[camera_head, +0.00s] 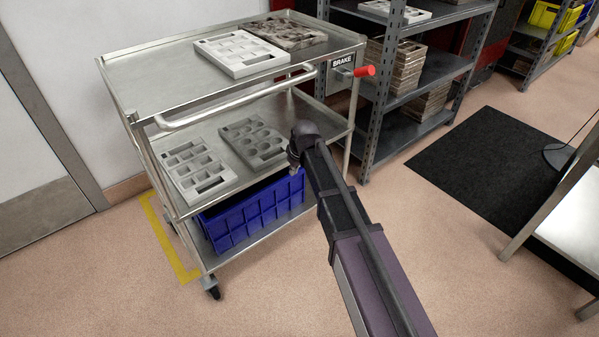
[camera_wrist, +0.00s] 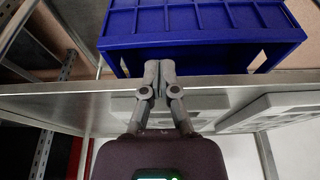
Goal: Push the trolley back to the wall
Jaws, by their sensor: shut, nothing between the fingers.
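The steel trolley (camera_head: 160,75) stands upright on the left in the head view, with three tiers and a bar handle (camera_head: 235,102) along its near side. A box marked BRAKE (camera_head: 341,62) on its right end has a lever with a red grip (camera_head: 364,71) pointing right. The white wall (camera_head: 110,22) is behind it. My gripper (camera_head: 294,153) is in front of the trolley's near side, around middle-shelf height, below the handle. In the wrist view its fingers (camera_wrist: 152,67) are together and empty, close to a shelf edge; I cannot tell whether they touch.
Mould trays (camera_head: 242,53) lie on the trolley's upper tiers, and a blue crate (camera_head: 255,213) sits on the bottom one. Yellow floor tape (camera_head: 167,243) shows at its left. A grey rack (camera_head: 430,75) stands close on the right. A black mat (camera_head: 490,160) and steel table (camera_head: 575,215) are farther right.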

